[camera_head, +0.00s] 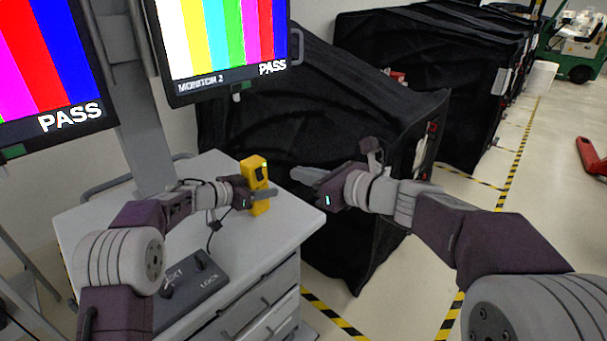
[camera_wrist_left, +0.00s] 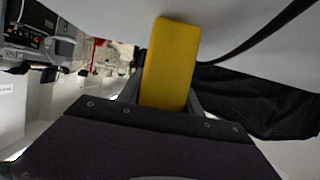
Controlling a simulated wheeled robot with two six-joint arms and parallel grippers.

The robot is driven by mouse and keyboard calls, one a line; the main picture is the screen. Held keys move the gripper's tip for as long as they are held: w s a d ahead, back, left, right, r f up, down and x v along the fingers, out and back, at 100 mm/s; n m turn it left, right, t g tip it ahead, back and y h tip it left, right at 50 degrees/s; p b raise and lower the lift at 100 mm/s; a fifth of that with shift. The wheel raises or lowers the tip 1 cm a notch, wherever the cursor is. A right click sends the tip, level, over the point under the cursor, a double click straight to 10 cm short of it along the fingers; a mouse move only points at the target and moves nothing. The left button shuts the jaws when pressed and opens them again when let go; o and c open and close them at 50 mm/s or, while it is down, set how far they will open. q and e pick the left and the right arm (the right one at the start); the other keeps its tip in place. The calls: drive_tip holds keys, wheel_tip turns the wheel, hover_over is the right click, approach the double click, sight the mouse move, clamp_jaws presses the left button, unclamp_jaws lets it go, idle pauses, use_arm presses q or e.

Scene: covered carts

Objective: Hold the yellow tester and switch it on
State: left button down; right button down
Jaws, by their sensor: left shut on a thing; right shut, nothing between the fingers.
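The yellow tester (camera_head: 255,174) is upright near the right edge of the grey cart top, with a small green light near its top. My left gripper (camera_head: 262,194) is shut on the tester, with a finger across its front. In the left wrist view the tester (camera_wrist_left: 170,65) stands between the two fingers; its green light does not show there. I cannot tell whether its base touches the cart top. My right gripper (camera_head: 308,175) is shut and empty, to the right of the tester and apart from it, beyond the cart's edge.
The grey cart (camera_head: 285,235) has drawers and carries a dark control box (camera_head: 195,285) at its front. Two monitors (camera_head: 225,45) (camera_head: 45,70) showing colour bars and PASS hang above. Black covered carts (camera_head: 330,110) stand behind. Open floor with striped tape lies at right.

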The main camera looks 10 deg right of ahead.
use_arm(q)
drive_tip(key=c, duration=0.7)
unclamp_jaws()
drive_tip(key=v, duration=0.7)
drive_tip(key=shift+s+a, duration=0.2)
drive_tip(key=shift+a, duration=0.05)
